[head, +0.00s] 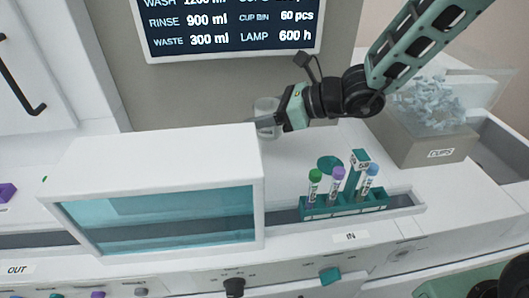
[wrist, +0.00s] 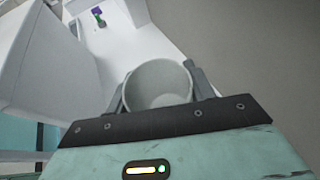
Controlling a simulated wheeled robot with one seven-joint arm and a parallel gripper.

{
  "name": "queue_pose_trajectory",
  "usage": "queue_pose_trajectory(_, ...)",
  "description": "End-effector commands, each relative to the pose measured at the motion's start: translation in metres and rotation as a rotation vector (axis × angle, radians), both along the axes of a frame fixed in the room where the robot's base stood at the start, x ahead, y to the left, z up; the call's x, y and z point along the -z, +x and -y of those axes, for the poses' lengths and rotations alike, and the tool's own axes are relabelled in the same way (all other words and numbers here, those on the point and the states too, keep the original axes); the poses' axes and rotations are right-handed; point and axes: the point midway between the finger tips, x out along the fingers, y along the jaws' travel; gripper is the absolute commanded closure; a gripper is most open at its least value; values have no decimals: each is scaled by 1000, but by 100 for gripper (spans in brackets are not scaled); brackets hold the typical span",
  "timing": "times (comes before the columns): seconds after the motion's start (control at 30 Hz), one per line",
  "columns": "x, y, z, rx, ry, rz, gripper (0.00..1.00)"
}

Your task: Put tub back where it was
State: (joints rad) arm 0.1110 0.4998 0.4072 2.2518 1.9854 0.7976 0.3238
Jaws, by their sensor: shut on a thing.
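The tub (head: 266,104) is a small translucent whitish cup. In the head view it is above the white bench, behind the right end of the white box, and partly hidden by my gripper (head: 262,122). In the wrist view the tub (wrist: 157,86) sits between the two grey fingers of my gripper (wrist: 155,88), with its open mouth showing. My gripper is shut on it. The tub looks empty in the wrist view. I cannot tell whether its base touches anything.
A white box with a teal window (head: 165,222) stands left of my gripper. A teal rack (head: 343,205) with several capped tubes sits in the IN track, with a teal disc (head: 328,163) behind it. A CUPS bin (head: 425,145) is at right. A display (head: 235,25) hangs behind.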

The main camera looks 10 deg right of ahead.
Motion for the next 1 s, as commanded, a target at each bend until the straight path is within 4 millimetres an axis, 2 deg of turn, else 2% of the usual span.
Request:
queue_pose_trajectory(0.1,21,0,0,1,0,-5,70)
queue_pose_trajectory(0.27,35,0,0,0,1,-2,70)
queue_pose_trajectory(0.5,68,0,0,2,0,-4,70)
queue_pose_trajectory(0.97,78,1,0,1,0,0,70)
queue_pose_trajectory(1.0,76,0,0,1,0,0,39)
